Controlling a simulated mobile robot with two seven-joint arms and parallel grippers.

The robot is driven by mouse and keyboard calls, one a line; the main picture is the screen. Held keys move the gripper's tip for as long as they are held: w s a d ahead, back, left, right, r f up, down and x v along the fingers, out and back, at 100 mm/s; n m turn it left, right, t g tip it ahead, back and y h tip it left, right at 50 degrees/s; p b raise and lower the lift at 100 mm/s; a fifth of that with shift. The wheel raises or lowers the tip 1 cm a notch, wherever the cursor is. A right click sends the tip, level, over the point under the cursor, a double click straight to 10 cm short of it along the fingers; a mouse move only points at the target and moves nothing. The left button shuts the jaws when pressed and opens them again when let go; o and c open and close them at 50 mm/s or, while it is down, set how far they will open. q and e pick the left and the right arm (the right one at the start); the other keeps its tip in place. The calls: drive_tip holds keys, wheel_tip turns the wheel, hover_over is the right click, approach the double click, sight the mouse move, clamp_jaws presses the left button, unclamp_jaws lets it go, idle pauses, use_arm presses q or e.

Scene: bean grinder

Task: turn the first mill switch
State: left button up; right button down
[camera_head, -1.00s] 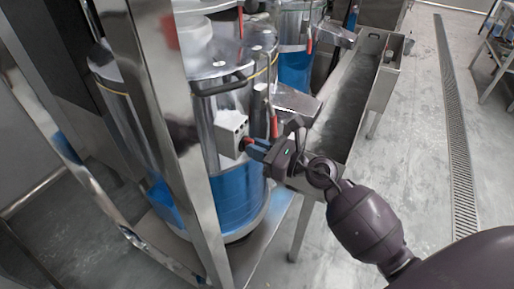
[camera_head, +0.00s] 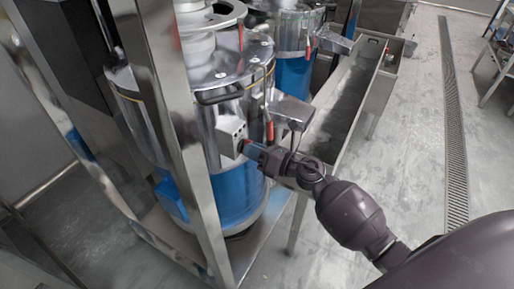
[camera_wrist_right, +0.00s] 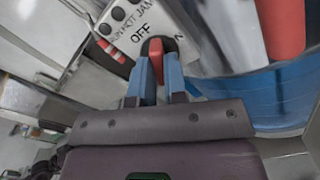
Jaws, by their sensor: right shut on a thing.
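The nearest mill (camera_head: 232,100) is a steel cylinder with a blue lower part. A grey switch box (camera_head: 230,136) is fixed to its side. In the right wrist view the box (camera_wrist_right: 130,22) shows the word OFF and several dark round spots, and a red switch knob (camera_wrist_right: 155,47) sits at its edge. My right gripper (camera_head: 248,149) is at the box, and in the right wrist view its blue fingers (camera_wrist_right: 156,75) are shut on the red knob, one on each side. My left gripper is not in view.
A steel post (camera_head: 170,120) stands just left of the mill. A second mill (camera_head: 293,60) stands behind. A long steel trough (camera_head: 345,100) runs at the right of the mills. The floor (camera_head: 410,150) right of the trough is clear, with a drain grate (camera_head: 453,130).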

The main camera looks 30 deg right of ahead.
drive_tip(key=m+p, duration=0.6)
drive_tip(key=m, duration=0.6)
drive_tip(key=shift+p, duration=0.4)
drive_tip(key=c, duration=1.2)
unclamp_jaws()
drive_tip(key=shift+o, duration=0.2)
